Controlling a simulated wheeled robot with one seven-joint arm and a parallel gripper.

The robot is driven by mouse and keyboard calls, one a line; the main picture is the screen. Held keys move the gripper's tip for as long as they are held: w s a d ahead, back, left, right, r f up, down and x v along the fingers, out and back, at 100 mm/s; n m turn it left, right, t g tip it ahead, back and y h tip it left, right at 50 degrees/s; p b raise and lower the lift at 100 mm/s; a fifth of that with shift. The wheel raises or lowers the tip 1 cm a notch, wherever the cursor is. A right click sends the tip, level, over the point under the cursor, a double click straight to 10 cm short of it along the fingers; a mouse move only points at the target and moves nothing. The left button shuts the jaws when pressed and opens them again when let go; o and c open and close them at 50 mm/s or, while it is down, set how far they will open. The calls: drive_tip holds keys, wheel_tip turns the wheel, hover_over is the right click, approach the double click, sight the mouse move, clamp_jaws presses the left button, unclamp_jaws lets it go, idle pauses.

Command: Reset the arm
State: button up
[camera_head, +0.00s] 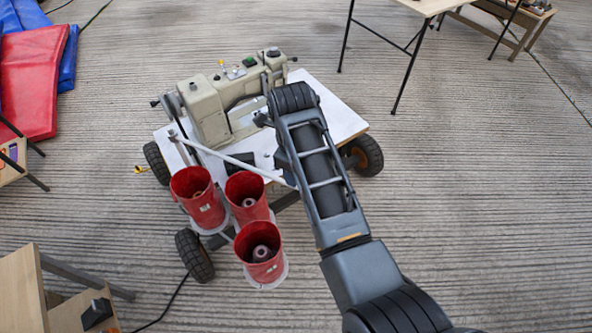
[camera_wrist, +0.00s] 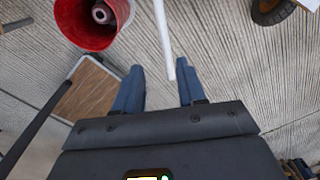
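My arm (camera_head: 323,175) reaches from the lower right up over a wheeled cart, its far joint beside a beige sewing machine (camera_head: 215,107). My gripper (camera_wrist: 160,77) shows in the wrist view with its two blue-grey fingers apart and nothing seen held between them. A white rod (camera_wrist: 164,40) runs close to the right fingertip; I cannot tell whether they touch. In the head view the arm largely hides the gripper.
The cart's white top (camera_head: 340,117) carries the machine. Three red buckets (camera_head: 261,251) with spools inside hang at its front. Tables (camera_head: 428,5) stand at the back right, red mats (camera_head: 32,82) lie at the left, and wooden furniture (camera_head: 22,290) is lower left. The right floor is clear.

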idle(0.3)
